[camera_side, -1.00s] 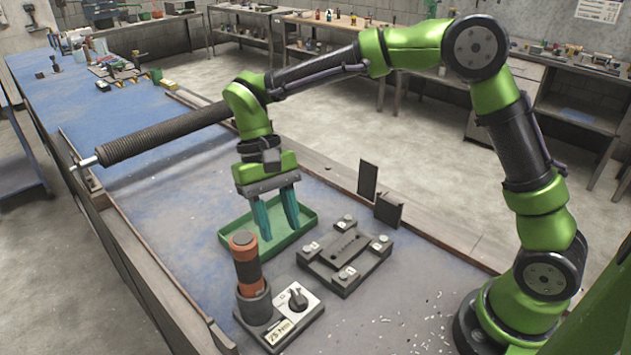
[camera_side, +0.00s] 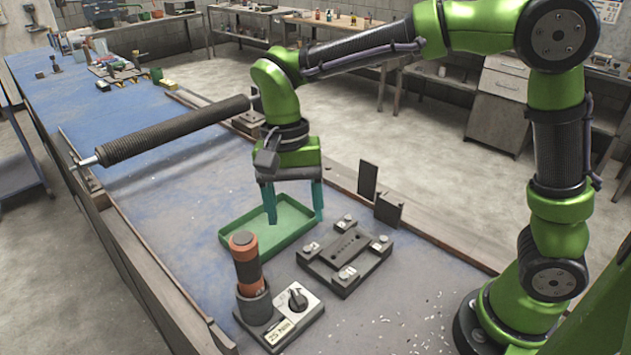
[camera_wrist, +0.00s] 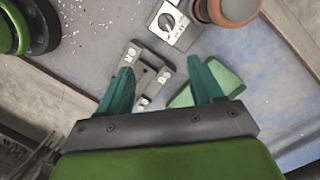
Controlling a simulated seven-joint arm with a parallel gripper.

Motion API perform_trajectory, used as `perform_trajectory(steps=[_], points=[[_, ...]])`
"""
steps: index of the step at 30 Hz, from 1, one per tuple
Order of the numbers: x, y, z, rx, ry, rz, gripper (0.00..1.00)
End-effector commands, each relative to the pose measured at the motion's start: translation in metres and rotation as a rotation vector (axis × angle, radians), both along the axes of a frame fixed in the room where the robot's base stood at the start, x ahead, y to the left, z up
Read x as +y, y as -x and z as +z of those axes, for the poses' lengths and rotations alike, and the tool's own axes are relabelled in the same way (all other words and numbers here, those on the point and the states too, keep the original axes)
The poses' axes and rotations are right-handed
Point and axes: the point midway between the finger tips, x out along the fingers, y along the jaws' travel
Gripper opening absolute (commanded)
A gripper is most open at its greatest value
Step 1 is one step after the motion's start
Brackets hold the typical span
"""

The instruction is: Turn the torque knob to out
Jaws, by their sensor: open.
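The torque knob (camera_side: 298,299) is a small black dial on a light plate, on a dark base at the front of the bench. A "25 Nm" label (camera_side: 281,333) is on the base's front. The knob also shows at the top of the wrist view (camera_wrist: 167,21). An orange and black tool (camera_side: 246,265) stands upright in the same base, left of the knob. My gripper (camera_side: 296,218) is open and empty, with its teal fingers pointing down over the green tray, behind and above the knob. Its fingers also show in the wrist view (camera_wrist: 162,88).
A green tray (camera_side: 240,228) lies below my gripper. A dark fixture plate (camera_side: 345,257) with several light corner pads sits right of the knob base. Two dark upright plates (camera_side: 368,180) stand at the back rail. A ribbed roller (camera_side: 175,130) spans the bench at left.

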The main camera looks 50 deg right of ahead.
Motion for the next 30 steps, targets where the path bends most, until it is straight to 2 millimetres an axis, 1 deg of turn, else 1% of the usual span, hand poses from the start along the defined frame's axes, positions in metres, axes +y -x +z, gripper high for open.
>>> perform_trajectory(steps=[1,6,9,12,15,20,23,27,30], points=[[-0.005,0.012,0.004,-0.044,0.000,-0.132,0.66],[-0.026,0.037,0.007,-0.111,-0.094,-0.626,0.66],[-0.034,0.047,0.005,-0.094,-0.169,-0.859,0.66],[-0.040,0.055,0.001,-0.062,-0.224,-1.022,0.66],[-0.042,0.058,-0.001,-0.039,-0.253,-1.110,0.66],[-0.039,0.057,-0.012,-0.029,-0.256,-1.138,0.66],[-0.034,0.056,-0.027,-0.029,-0.253,-1.135,0.66],[-0.024,0.052,-0.055,-0.030,-0.248,-1.137,0.66],[-0.017,0.049,-0.072,-0.031,-0.249,-1.136,0.66]])
